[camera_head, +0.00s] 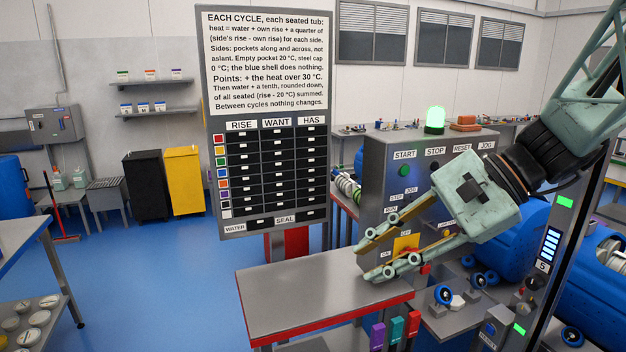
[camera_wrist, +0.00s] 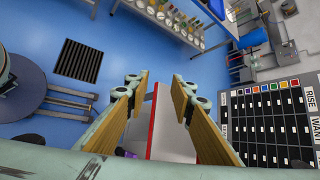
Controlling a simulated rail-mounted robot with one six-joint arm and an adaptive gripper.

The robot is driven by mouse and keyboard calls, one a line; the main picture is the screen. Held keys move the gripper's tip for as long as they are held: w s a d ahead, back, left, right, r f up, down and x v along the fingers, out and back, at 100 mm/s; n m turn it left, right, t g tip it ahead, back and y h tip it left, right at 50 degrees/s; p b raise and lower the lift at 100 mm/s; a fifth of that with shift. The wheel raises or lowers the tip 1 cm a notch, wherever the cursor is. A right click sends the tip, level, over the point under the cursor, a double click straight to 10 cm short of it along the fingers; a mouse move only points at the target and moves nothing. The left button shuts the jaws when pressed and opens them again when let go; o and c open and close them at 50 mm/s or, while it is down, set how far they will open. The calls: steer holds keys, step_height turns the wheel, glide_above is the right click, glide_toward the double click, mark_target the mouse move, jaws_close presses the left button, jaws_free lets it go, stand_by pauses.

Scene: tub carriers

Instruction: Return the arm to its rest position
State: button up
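My arm reaches in from the right in the head view. My gripper (camera_head: 368,262) points left and slightly down, above the right part of a grey table with a red edge (camera_head: 300,285). Its two fingers are apart with nothing between them. In the wrist view my gripper (camera_wrist: 160,88) also shows open, its tan finger pads spread, with the red-edged table (camera_wrist: 160,115) beyond them. A grey control panel (camera_head: 378,170) with START and STOP labels stands just behind the gripper. I cannot tell whether the lower finger touches the tabletop.
A large board (camera_head: 268,170) with rules and a RISE, WANT, HAS grid stands left of the gripper. A green lamp (camera_head: 434,120) glows on the panel. Blue tanks (camera_head: 515,245) stand at the right. Blue floor (camera_head: 140,270) is open at the left.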

steer(key=s+d+f+n+h+b, duration=0.15)
steer(key=s+n+h, duration=0.3)
steer(key=s, duration=0.95)
steer(key=s+d+f+n+t+h+b, duration=0.2)
steer(key=s+d+n+h, duration=0.3)
steer(key=s, duration=0.5)
steer(key=shift+s+d+n+b, duration=0.2)
steer(key=shift+d+n+b, duration=0.4)
steer(key=shift+d+n, duration=0.75)
steer(key=shift+d+m, duration=0.3)
steer(key=shift+d, duration=0.05)
